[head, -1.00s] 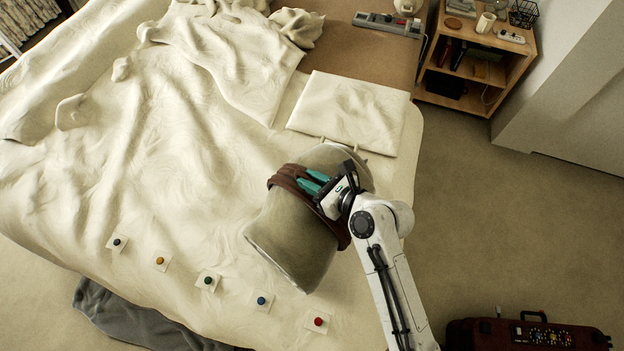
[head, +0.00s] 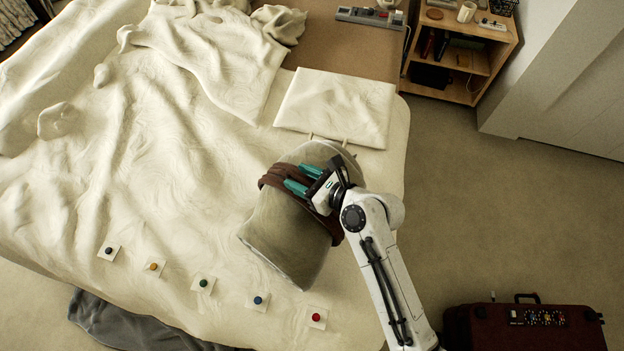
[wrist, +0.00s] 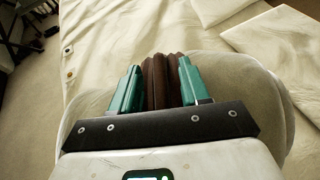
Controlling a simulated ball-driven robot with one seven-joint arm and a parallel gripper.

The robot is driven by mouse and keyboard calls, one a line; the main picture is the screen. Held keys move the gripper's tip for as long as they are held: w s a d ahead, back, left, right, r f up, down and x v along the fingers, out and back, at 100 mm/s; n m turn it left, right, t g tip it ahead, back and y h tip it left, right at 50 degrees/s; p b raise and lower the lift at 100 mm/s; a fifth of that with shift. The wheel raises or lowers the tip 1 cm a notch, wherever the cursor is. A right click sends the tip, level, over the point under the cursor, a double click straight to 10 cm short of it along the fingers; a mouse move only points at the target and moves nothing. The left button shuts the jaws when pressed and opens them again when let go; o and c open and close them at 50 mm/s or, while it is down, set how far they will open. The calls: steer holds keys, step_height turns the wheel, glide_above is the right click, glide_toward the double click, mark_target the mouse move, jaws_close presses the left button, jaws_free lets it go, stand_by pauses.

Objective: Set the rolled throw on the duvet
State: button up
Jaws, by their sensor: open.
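The rolled throw (head: 283,236) is a thick grey-beige roll with a brown strap (head: 271,180) around its middle. It lies on the cream duvet (head: 150,190) near the bed's right edge. My gripper (head: 300,180) is over the strap, its two teal fingers open. In the wrist view, the fingers of my gripper (wrist: 158,88) stand on either side of the brown strap (wrist: 157,82), with a gap on the left. The throw (wrist: 222,78) spreads beneath them. Whether the fingers touch the strap I cannot tell.
Several coloured buttons on white squares, one red (head: 316,317), line the duvet's front edge. A flat cushion (head: 338,108) lies behind the throw. A dark red suitcase (head: 525,327) is on the floor at the lower right. A wooden shelf (head: 470,60) stands at the back right.

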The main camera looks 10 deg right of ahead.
steer(key=v, duration=1.2)
steer(key=s+d+f+n+g+h, duration=0.3)
steer(key=s+d+n, duration=0.5)
steer(key=n, duration=0.5)
steer(key=s+d+f+n+g+h, duration=0.3)
steer(key=s+d+n+g+h, duration=0.2)
steer(key=s+d+n, duration=0.4)
steer(key=s+n+h, duration=0.1)
steer(key=s+n, duration=0.3)
steer(key=shift+f+g+h, duration=0.2)
steer(key=shift+g+h, duration=0.1)
steer(key=shift+h, duration=0.1)
steer(key=shift+w, duration=0.1)
